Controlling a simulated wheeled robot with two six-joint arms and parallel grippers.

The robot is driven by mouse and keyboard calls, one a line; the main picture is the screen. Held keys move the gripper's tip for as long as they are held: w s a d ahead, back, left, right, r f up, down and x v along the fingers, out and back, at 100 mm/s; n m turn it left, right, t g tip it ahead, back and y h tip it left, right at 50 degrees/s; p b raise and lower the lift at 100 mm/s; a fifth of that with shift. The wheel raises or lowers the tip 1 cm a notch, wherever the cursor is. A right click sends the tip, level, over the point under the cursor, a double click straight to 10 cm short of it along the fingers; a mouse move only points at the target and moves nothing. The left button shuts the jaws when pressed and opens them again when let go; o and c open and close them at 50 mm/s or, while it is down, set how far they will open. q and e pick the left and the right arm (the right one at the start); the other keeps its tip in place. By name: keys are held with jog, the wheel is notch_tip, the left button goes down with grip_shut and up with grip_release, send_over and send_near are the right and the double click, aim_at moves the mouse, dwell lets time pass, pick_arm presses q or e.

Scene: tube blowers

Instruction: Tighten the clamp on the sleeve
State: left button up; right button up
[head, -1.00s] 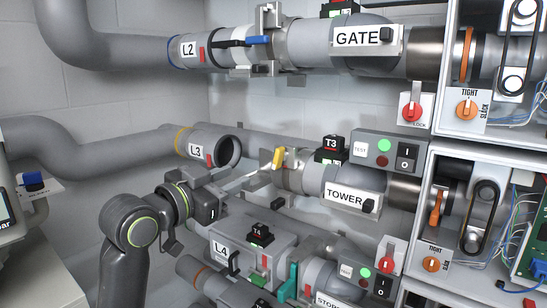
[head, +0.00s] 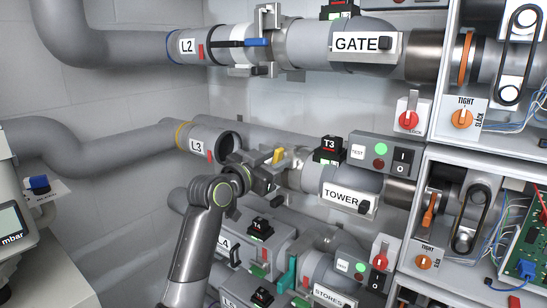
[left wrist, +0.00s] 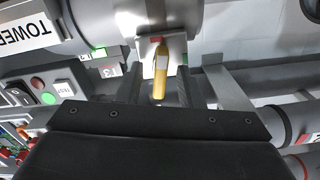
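A clamp with a yellow lever (head: 278,156) sits at the left end of the TOWER pipe (head: 318,177), beside the open dark end of the L3 pipe (head: 212,140). My left gripper (head: 268,181) is right by the lever in the head view and hides part of the clamp and the sleeve area. In the left wrist view, the yellow lever (left wrist: 161,78) points between the two spread fingers of my left gripper (left wrist: 161,92), with room on both sides. The lever's base lies against a pale clamp plate (left wrist: 175,48). My right gripper is not in view.
Above, the L2 line has a clamp with a blue lever (head: 257,42). The T3 box (head: 328,149) and a switch panel (head: 380,155) are close on the right. The L4 line (head: 258,240) runs just below my left arm. Open cabinets stand at the right.

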pick_arm(q)
grip_shut()
dwell(0.3)
jog(key=shift+f, duration=0.1)
jog(key=shift+f+m+b, duration=0.1)
jog(key=shift+m+b, duration=0.3)
jog(key=shift+b, duration=0.35)
jog(key=m+b, duration=1)
jog(key=b, duration=0.2)
jog(key=shift+f, duration=0.1)
jog(key=shift+m+b, duration=0.9)
jog(key=shift+m, duration=0.3)
jog(key=shift+m+b, duration=0.65)
jog(key=shift+m, duration=0.35)
